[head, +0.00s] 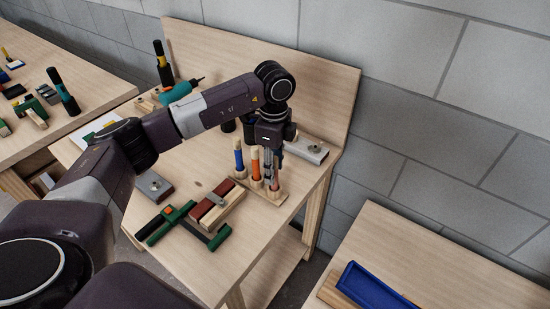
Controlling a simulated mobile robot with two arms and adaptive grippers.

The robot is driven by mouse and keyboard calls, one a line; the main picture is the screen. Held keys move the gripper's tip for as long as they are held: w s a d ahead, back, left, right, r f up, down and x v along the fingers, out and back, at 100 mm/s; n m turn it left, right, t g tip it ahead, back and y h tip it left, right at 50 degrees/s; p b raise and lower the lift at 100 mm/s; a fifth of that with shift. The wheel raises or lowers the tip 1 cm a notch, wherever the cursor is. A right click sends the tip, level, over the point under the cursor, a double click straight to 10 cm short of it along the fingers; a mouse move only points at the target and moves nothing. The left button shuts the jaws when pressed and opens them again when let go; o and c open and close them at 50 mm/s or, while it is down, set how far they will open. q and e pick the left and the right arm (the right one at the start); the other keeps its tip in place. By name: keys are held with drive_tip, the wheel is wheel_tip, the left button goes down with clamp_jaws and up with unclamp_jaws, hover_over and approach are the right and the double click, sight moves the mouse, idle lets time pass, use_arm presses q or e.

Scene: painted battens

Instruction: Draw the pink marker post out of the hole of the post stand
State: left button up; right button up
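The wooden post stand (264,194) is near the right edge of the workbench. A blue post (239,158) and an orange post (256,165) stand upright in it, each in a light wooden collar. My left gripper (272,178) points down over the right end of the stand, beside the orange post. Its grey fingers reach low, close to the stand. I cannot make out the pink marker post; the fingers may hide it. Whether the fingers are open or shut is too small to tell. My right gripper is not in view.
A red-brown block on wood (217,205) and a dark green clamp-like tool (184,226) lie left of the stand. A grey metal block (306,150) lies behind it. A teal drill (180,91) is farther back. A blue tray (368,288) sits on another table, lower right.

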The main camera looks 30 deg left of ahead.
sight(275, 188)
use_arm(q)
drive_tip(key=shift+f+p, duration=0.45)
drive_tip(key=shift+f, duration=1.75)
drive_tip(key=shift+c, duration=0.2)
drive_tip(key=shift+d, duration=0.1)
clamp_jaws()
drive_tip(key=c, duration=0.6)
unclamp_jaws()
clamp_jaws()
drive_tip(key=shift+r, duration=0.2)
